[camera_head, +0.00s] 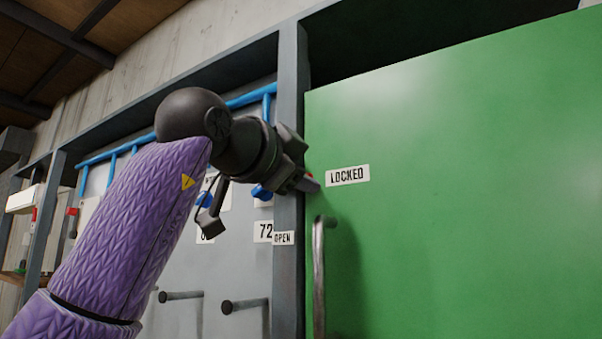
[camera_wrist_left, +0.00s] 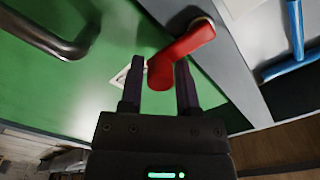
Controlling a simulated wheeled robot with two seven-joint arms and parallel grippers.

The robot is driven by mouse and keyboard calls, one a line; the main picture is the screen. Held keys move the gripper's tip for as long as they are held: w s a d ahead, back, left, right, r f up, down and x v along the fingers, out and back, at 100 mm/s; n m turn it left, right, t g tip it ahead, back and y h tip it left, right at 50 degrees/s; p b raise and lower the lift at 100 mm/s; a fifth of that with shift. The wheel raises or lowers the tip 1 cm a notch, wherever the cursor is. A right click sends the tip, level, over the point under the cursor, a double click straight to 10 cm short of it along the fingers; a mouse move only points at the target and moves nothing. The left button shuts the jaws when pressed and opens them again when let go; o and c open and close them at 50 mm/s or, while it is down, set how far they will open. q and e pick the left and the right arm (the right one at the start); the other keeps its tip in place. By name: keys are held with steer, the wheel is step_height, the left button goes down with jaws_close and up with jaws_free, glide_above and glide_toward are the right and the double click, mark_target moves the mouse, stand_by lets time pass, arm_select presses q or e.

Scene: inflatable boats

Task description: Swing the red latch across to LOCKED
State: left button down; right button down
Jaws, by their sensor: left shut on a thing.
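The red latch (camera_wrist_left: 186,46) shows in the left wrist view, pivoted on the grey post, with its handle end between the two fingers of my left gripper (camera_wrist_left: 160,82). That gripper is shut on the handle, at the edge of the green door (camera_head: 450,190). The LOCKED label (camera_head: 348,175) is on the door, just right of the fingertips. The OPEN label (camera_head: 284,238) is on the grey post, lower down. My right gripper is not in view.
A metal door handle (camera_head: 319,270) stands out from the green door below the gripper. Left of the post, a grey panel carries pegs (camera_head: 245,306), number labels and blue rails (camera_head: 268,100). The door right of LOCKED is clear.

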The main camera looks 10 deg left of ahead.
arm_select(q)
steer(key=shift+w+f, duration=0.1)
steer(key=shift+f, duration=0.05)
steer(key=c, duration=0.7)
jaws_free()
steer(key=shift+a, duration=0.1)
steer(key=shift+o, duration=1.3)
steer(key=shift+a, duration=0.2)
steer(key=shift+s+b, duration=0.3)
steer(key=b+v, duration=0.4)
steer(key=v, duration=0.5)
